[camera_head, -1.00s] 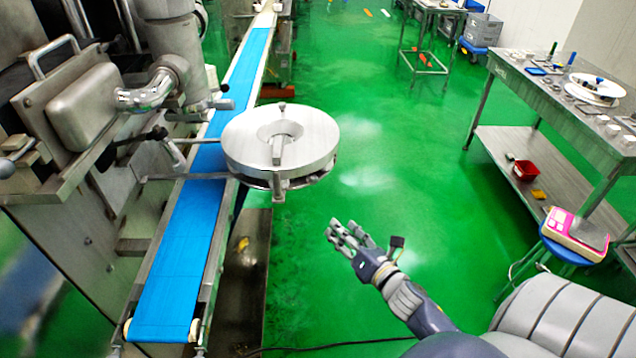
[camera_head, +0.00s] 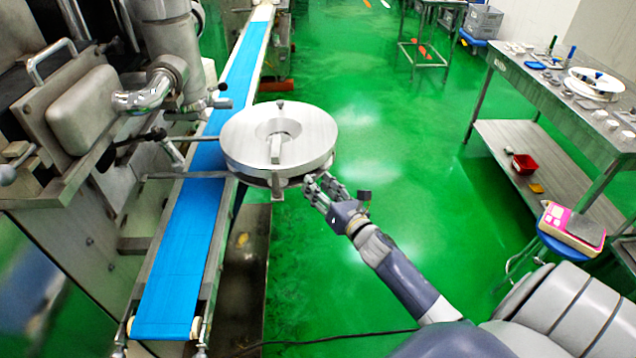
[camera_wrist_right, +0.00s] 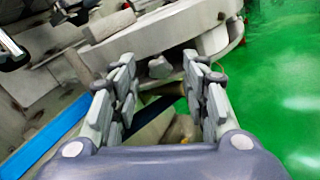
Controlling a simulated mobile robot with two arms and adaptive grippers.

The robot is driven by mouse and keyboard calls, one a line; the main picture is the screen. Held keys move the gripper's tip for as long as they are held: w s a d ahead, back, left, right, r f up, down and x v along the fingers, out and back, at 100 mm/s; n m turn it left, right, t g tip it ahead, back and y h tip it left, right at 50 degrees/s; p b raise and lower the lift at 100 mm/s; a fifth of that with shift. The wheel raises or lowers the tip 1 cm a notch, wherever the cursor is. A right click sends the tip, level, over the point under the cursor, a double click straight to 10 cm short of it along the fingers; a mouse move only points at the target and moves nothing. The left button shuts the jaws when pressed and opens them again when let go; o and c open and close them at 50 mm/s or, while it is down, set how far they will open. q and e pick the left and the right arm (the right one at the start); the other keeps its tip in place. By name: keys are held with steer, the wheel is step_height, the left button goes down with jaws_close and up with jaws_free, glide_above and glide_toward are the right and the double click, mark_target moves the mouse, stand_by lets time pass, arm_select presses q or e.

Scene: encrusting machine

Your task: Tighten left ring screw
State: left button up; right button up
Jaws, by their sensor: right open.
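The round metal ring (camera_head: 240,140) sits beside the blue conveyor in the head view, with a block across its centre. A small post or screw (camera_head: 277,187) hangs at its near edge, and another small knob (camera_head: 281,104) stands at its far edge. I cannot tell which is the left ring screw. My right gripper (camera_head: 314,184) is just below the ring's near right edge. In the right wrist view its fingers (camera_wrist_right: 160,90) are spread and empty, with a grey knob (camera_wrist_right: 160,67) on the ring (camera_wrist_right: 170,32) showing beyond the gap between them. My left gripper is not in view.
The blue conveyor belt (camera_head: 180,265) runs along the left beside the steel machine (camera_head: 95,110). A steel table (camera_head: 560,100) with tools and a stool with a pink scale (camera_head: 568,225) stand on the right. The green floor between is clear.

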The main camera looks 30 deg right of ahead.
steer(key=shift+w, duration=0.5)
jaws_close()
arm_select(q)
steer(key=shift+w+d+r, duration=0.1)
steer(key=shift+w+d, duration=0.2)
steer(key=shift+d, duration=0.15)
